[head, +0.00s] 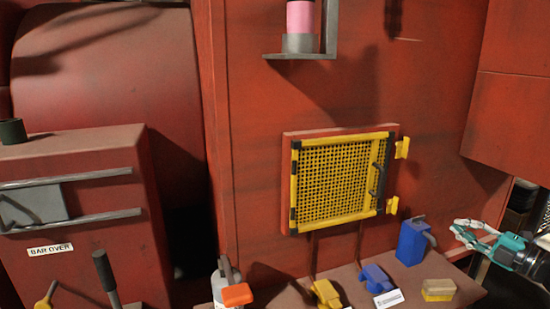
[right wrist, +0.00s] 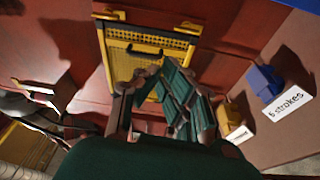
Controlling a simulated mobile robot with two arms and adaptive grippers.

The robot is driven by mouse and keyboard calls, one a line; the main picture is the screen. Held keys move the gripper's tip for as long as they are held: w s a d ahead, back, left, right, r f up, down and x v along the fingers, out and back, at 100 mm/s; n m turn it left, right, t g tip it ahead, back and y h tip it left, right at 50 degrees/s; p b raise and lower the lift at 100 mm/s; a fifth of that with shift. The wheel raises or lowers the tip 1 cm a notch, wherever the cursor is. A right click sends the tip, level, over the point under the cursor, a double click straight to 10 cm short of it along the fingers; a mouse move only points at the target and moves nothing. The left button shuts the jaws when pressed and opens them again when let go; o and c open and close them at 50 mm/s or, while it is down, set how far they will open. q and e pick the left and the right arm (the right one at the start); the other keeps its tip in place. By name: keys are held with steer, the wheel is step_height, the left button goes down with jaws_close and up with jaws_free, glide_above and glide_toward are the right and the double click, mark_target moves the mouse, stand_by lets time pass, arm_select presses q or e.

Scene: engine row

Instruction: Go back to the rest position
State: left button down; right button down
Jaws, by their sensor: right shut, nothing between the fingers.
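My right gripper (head: 468,232) is at the right edge of the head view, with teal and grey fingers pointing left. It is shut and empty, above the right end of the red ledge and right of a blue can-like object (head: 412,243), apart from it. In the right wrist view its dark green fingers (right wrist: 165,88) fill the middle, in front of a yellow mesh guard (right wrist: 125,42). My left gripper is not in view.
The yellow mesh guard (head: 335,180) is on the red wall. On the ledge stand a spray bottle with an orange top (head: 237,295), a blue block (head: 374,277) and a yellow block (head: 438,289). A red cabinet (head: 85,240) labelled "BAR OVER" stands at left. A bracket (head: 300,56) holds a pink cylinder above.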

steer(key=s+a+f+m+h, duration=0.35)
steer(key=a+f+m, duration=0.25)
steer(key=a+f, duration=0.3)
steer(key=s+a+f+m+h, duration=0.2)
steer(key=a+f+m+h, duration=0.35)
steer(key=a+f, duration=0.35)
steer(key=s+a+f+m+g, duration=0.3)
steer(key=s+g, duration=0.1)
steer(key=s, duration=0.8)
steer(key=s+a+f+m+g+h, duration=0.15)
steer(key=s+f+m+g, duration=0.25)
steer(key=s, duration=0.7)
steer(key=s+a+f+m+g, duration=0.3)
steer(key=s+g, duration=0.1)
steer(key=s, duration=0.8)
step_height(320, 180, down, 25)
steer(key=g, duration=0.1)
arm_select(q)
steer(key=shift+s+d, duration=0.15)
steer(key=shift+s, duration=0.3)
arm_select(e)
steer(key=s+d+f+g, duration=0.1)
steer(key=s+d+f, duration=0.2)
steer(key=s+f, duration=1.4)
steer(key=shift+s+f+n, duration=0.2)
steer(key=shift+s+n, duration=0.05)
steer(key=shift+n, duration=0.1)
